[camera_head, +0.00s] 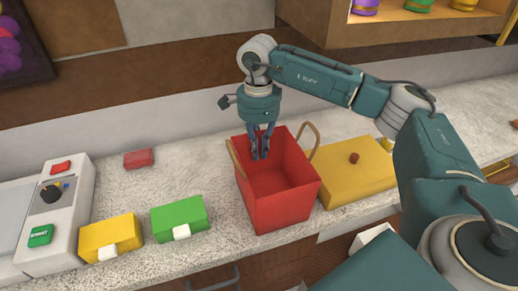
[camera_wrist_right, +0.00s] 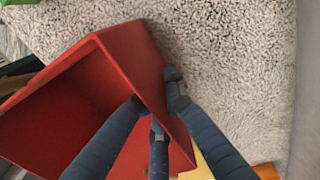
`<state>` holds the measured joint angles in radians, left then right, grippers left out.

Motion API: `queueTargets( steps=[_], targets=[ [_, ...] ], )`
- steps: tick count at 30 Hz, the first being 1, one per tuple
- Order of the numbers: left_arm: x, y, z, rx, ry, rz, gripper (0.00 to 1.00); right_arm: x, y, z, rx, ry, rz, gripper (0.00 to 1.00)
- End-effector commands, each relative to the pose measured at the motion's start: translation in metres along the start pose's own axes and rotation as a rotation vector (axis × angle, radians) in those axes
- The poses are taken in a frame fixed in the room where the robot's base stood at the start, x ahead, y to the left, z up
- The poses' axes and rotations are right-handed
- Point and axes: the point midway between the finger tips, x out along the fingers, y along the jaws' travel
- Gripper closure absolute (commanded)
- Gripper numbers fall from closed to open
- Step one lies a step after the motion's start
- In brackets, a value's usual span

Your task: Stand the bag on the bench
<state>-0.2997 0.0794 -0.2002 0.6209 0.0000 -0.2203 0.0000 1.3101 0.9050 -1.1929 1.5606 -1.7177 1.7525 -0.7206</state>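The red bag (camera_head: 285,205) with tan loop handles stands upright and open-topped on the pale speckled bench (camera_head: 190,255). My right gripper (camera_head: 260,157) points down at the bag's far rim, its fingertips below rim height and close together. In the right wrist view the bag (camera_wrist_right: 60,115) fills the left side. There the fingers of my right gripper (camera_wrist_right: 157,108) lie around one bag wall, with one fingertip by its outer side. Whether they press on the wall cannot be told. My left gripper is out of view.
A yellow box (camera_head: 350,180) with a red knob sits close at the bag's right. Green (camera_head: 178,215) and yellow (camera_head: 110,235) blocks lie to its left, beside a control panel (camera_head: 60,215). A small red block (camera_head: 139,159) lies behind. Bench between green block and bag is clear.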

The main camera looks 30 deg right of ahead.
Motion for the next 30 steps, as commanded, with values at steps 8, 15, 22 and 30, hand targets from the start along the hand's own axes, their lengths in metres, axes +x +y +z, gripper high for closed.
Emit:
queueTargets(
  steps=[8, 15, 22, 30],
  targets=[
    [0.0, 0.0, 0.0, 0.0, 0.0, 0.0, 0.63, 0.0, 0.0, 0.0, 0.0, 0.0, 0.0, 0.75],
    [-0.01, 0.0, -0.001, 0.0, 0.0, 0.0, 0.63, -0.013, 0.0, 0.0, 0.0, -0.001, -0.001, 0.75],
    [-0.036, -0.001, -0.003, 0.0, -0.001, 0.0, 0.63, -0.053, 0.0, 0.001, 0.0, -0.001, -0.002, 0.75],
    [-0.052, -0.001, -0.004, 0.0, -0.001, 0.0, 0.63, -0.08, 0.0, 0.0, 0.0, 0.0, 0.0, 0.75]
  ],
)
